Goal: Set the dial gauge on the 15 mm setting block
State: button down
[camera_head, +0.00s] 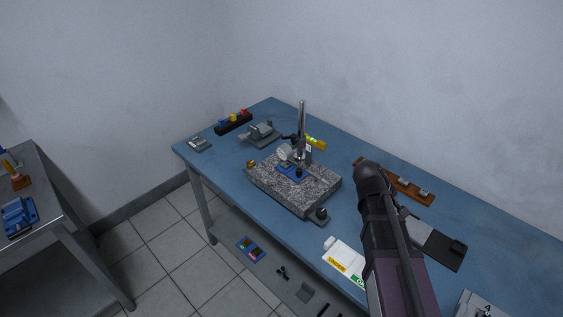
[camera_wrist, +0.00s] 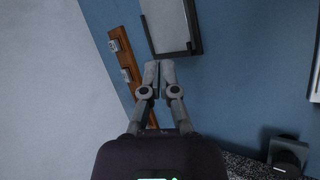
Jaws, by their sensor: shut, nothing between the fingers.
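The dial gauge (camera_head: 284,152) has a pale round face and hangs on an upright metal post (camera_head: 302,125) standing on a speckled granite plate (camera_head: 315,193). A blue piece (camera_head: 291,173) lies on the granite below the gauge; details there are too small to tell. A wooden rack (camera_head: 378,174) behind the granite holds small metal blocks (camera_head: 424,191); I cannot read their sizes. The rack (camera_wrist: 141,101) and two blocks (camera_wrist: 126,75) also show in the wrist view. My gripper (camera_wrist: 159,66) is shut and empty beside the rack, its tips near a black-edged tray. My arm hides part of the rack in the head view.
A black-edged tray (camera_wrist: 166,27) with a pale sheet is beyond my fingertips. A grey vise-like device (camera_head: 261,134) and a black holder with coloured knobs (camera_head: 233,123) stand at the far left.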

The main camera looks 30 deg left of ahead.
jog(key=w+a+n+t+h+b, duration=0.1)
jog(key=a+n+t+b, duration=0.15)
jog(key=a, duration=0.35)
jog(key=w+a+n+t+b, duration=0.1)
jog(key=w+a+n, duration=0.15)
jog(key=a, duration=0.35)
jog(key=n+t+y+b, duration=0.2)
jog(key=n+t+b, duration=0.65)
jog(key=n, duration=0.25)
send_near(282, 153)
jog(key=d+r+p, duration=0.1)
jog(key=d+r, duration=0.1)
jog(key=d, duration=0.2)
jog(key=shift+w+f+t, duration=0.25)
jog(key=shift+w+t, duration=0.05)
jog(key=shift+t, duration=0.1)
jog(key=shift+w, duration=0.1)
jog(key=x, duration=0.7)
jog(key=shift+a+f, duration=0.2)
jog(key=shift+a, duration=0.1)
jog(key=shift+w+a+r+p, duration=0.15)
jog(key=shift+a+r+p, duration=0.3)
jog(key=shift+a+r, duration=0.15)
